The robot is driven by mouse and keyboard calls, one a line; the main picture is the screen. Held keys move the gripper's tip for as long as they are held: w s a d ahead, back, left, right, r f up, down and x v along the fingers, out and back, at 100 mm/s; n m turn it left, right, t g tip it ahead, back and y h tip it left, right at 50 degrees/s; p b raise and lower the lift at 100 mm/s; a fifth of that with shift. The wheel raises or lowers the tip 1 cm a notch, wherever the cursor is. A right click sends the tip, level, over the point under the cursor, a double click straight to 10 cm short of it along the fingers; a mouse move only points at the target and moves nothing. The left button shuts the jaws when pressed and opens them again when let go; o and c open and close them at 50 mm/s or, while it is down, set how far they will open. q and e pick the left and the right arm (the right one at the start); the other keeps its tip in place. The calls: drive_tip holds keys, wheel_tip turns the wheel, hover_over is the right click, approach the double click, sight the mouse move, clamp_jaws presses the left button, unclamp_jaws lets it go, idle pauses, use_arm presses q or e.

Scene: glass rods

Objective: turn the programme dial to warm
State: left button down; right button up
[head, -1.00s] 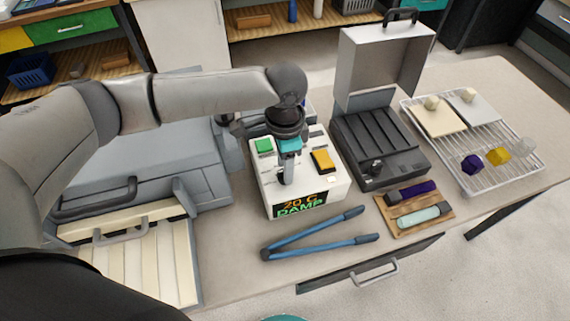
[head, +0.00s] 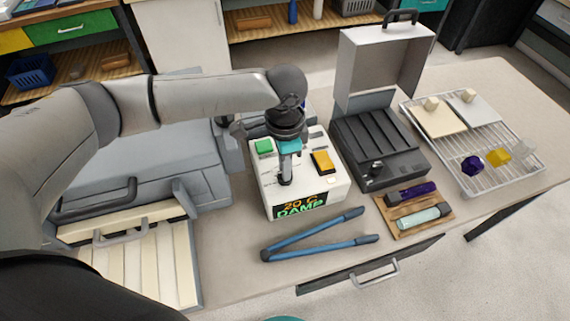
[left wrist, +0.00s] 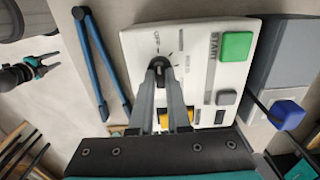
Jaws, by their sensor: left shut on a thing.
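The white control box (head: 322,181) stands on the table with a green button, an orange switch and a front display (head: 301,204) reading "20 C DAMP". My left gripper (head: 285,178) points down onto the box top and is shut on the programme dial, which it largely hides in the head view. In the left wrist view the dark dial (left wrist: 160,63) sits between the fingertips, with "OFF" and other marks printed around it; most are too small to read. My right gripper (left wrist: 38,66) appears small at the left of the left wrist view, open and empty.
Blue-handled tongs (head: 315,235) lie in front of the box. A dark machine with a raised lid (head: 380,145) stands close on the right.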

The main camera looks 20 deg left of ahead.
use_arm(q)
drive_tip(key=shift+r+m+p, duration=0.1)
drive_tip(key=shift+m+p, duration=0.4)
drive_tip(key=shift+p, duration=0.3)
drive_tip(key=m+p, duration=0.3)
drive_tip(key=shift+r+p, duration=0.1)
drive_tip(key=shift+p, duration=0.2)
drive_tip(key=shift+m+p, duration=0.85)
drive_tip(key=shift+m, duration=0.25)
drive_tip(key=shift+m+p, duration=0.65)
drive_tip(key=shift+m, duration=0.55)
drive_tip(key=shift+f, duration=0.2)
drive_tip(key=c, duration=0.9)
unclamp_jaws()
